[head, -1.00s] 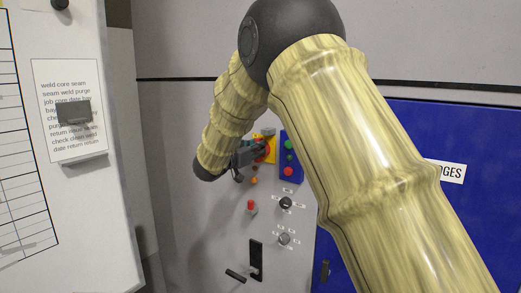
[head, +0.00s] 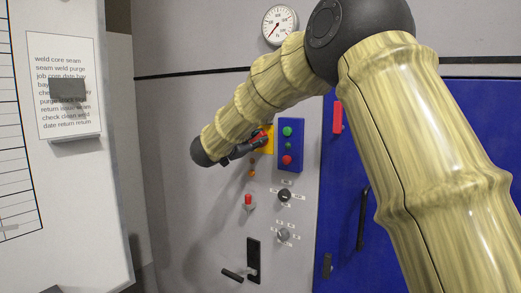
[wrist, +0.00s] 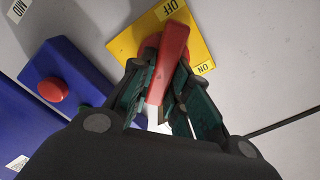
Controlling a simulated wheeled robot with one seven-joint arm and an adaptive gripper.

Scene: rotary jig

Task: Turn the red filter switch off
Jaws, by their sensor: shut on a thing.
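The red filter switch (wrist: 172,62) is a red lever handle on a yellow plate (wrist: 125,40) with OFF and ON labels. In the wrist view the handle's far end lies close to the OFF label, and the ON label is off to its right. My gripper (wrist: 163,95) is shut on the red handle, with a finger on each side. In the head view my gripper (head: 243,150) reaches the yellow plate (head: 270,145) from the left and partly hides the switch.
A blue button box (head: 290,145) with green and red buttons sits just right of the plate. Below are a red-topped switch (head: 248,202), knobs (head: 284,195) and a black lever (head: 254,260). A gauge (head: 280,25) is above. A whiteboard (head: 90,190) stands at left.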

